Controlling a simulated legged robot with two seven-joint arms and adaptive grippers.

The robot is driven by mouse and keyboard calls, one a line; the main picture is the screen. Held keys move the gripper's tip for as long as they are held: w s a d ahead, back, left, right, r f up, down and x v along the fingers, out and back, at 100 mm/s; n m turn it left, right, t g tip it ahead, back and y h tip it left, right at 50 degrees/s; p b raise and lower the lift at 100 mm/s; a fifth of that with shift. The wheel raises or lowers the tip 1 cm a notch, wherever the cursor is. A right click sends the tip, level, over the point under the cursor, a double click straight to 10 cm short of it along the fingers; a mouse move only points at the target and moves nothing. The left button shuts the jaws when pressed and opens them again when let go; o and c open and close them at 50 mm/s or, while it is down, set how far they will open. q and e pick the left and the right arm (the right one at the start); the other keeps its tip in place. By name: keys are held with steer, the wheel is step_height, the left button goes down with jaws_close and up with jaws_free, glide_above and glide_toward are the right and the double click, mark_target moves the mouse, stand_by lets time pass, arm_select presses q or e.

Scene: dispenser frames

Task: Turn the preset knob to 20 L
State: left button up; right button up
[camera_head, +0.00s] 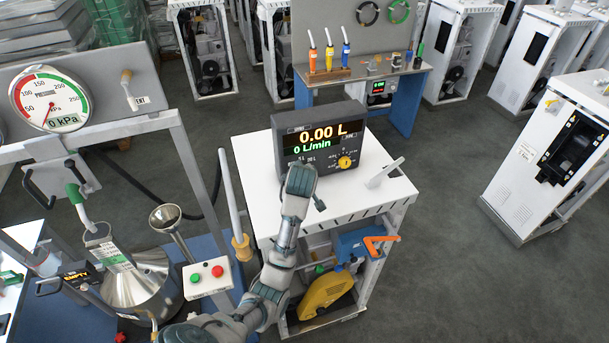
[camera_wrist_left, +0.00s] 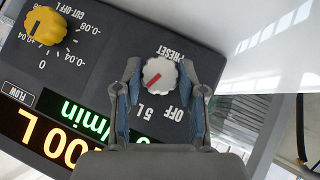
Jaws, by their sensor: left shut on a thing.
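The dispenser's dark display unit (camera_head: 320,140) stands on the white cabinet top and reads 0.00 L and 0 L/min. The white, scalloped preset knob (camera_wrist_left: 160,78) has a red pointer line that runs diagonally in the left wrist view. The upside-down labels PRESET, OFF and 5 L show around it; other marks are hidden by my fingers. My left gripper (camera_wrist_left: 163,90) has one finger on each side of the knob and is shut on it. In the head view my left gripper (camera_head: 301,178) is at the unit's lower left and hides the knob. My right gripper is not in view.
The yellow cut-off knob (camera_wrist_left: 43,26) is beside the preset knob; it also shows in the head view (camera_head: 345,162). A grey nozzle holder (camera_head: 385,173) stands right of the unit.

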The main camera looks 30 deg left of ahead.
arm_select(q)
steer(key=shift+w+r+m+g+y, duration=0.2)
steer(key=shift+m+g+y, duration=0.25)
steer(key=shift+g+y, duration=0.15)
steer(key=shift+w+r+m+g+y, duration=0.1)
steer(key=shift+r+m+g+y, duration=0.05)
steer(key=shift+m+g+y, duration=0.45)
steer(key=o, duration=0.9)
steer(key=shift+c, duration=0.2)
steer(key=shift+o, duration=1.4)
steer(key=shift+f, duration=0.1)
steer(key=shift+w+f, duration=0.1)
steer(key=shift+f, duration=0.05)
steer(key=v, duration=1.2)
steer(key=shift+w, duration=0.2)
